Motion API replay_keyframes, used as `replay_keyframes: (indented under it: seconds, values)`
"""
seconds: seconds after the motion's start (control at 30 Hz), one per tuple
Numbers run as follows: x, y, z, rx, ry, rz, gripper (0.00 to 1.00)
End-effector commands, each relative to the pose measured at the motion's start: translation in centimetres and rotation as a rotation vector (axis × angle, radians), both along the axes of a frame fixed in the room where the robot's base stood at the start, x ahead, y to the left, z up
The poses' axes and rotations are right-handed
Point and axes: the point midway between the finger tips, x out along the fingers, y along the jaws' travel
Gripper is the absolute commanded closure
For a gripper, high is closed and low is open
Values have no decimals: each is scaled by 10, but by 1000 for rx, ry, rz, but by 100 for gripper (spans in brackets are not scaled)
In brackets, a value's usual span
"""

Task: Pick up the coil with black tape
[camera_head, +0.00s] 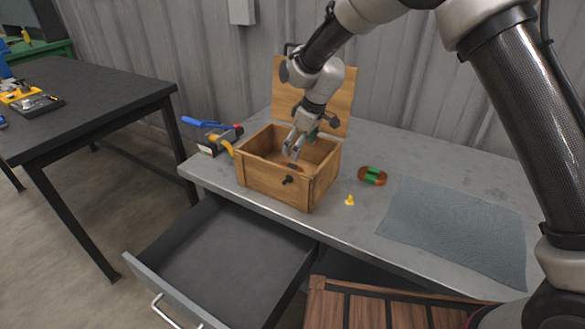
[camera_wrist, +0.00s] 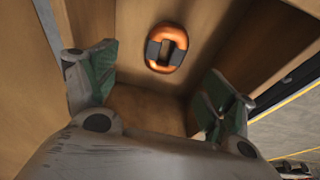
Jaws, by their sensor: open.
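The coil with black tape (camera_wrist: 152,54) is an orange ring with black bands on two sides. It lies inside the wooden box (camera_head: 262,183), and in the wrist view it shows beyond the fingertips, between them and toward the top. In the head view only a small reddish part of it (camera_head: 296,167) shows inside the box. My gripper (camera_head: 291,147) reaches down into the open box from above. Its two green-padded fingers (camera_wrist: 158,90) are spread wide with nothing between them. The coil is apart from both fingers.
The box's lid (camera_head: 340,95) stands open at the back. A coil with green tape (camera_head: 372,176), a yellow piece (camera_head: 350,200) and a grey mat (camera_head: 455,222) lie right of the box. Blue-handled tools (camera_head: 208,125) lie left. An empty drawer (camera_head: 225,255) is pulled out below.

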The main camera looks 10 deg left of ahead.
Motion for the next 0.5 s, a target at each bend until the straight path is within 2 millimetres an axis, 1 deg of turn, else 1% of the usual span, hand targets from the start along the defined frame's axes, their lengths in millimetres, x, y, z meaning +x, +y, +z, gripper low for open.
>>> replay_keyframes:
  seconds: [0.03,0.1,0.37,0.5]
  values:
    - [-6,6,-12,-7,7,11,16]
    - [-9,11,-24,-12,11,17,16]
    - [-7,20,-57,-14,13,19,16]
    - [-5,27,-78,-13,12,19,16]
